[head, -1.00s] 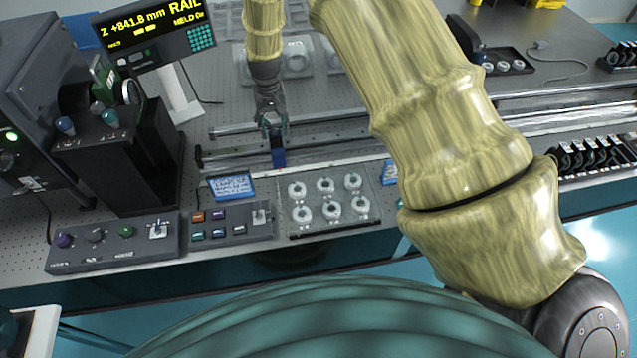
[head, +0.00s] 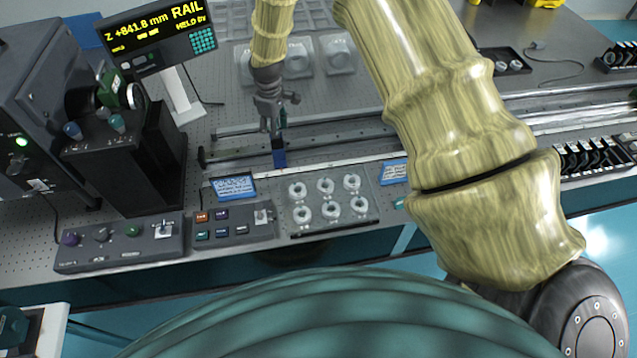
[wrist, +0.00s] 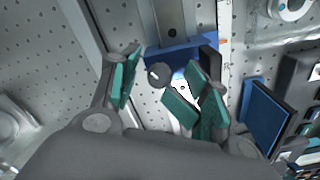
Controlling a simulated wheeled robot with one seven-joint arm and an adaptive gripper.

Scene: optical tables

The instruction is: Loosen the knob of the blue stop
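The blue stop (head: 279,156) sits on the rail in the head view, just below my gripper (head: 271,112). In the wrist view the blue stop (wrist: 188,54) spans the rail, partly hidden by my fingers. A round dark grey knob (wrist: 158,73) shows at its left end, between my teal-padded fingers. My gripper (wrist: 160,90) is open, with a finger left of the knob and finger pads to the right. I see no clear contact with the knob.
A display (head: 158,33) reads Z +841.8 mm, RAIL. A blue label plate (head: 233,188), a button box (head: 233,226) and a tray of white rings (head: 330,225) stand in front of the rail. A black upright unit (head: 130,165) stands at left.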

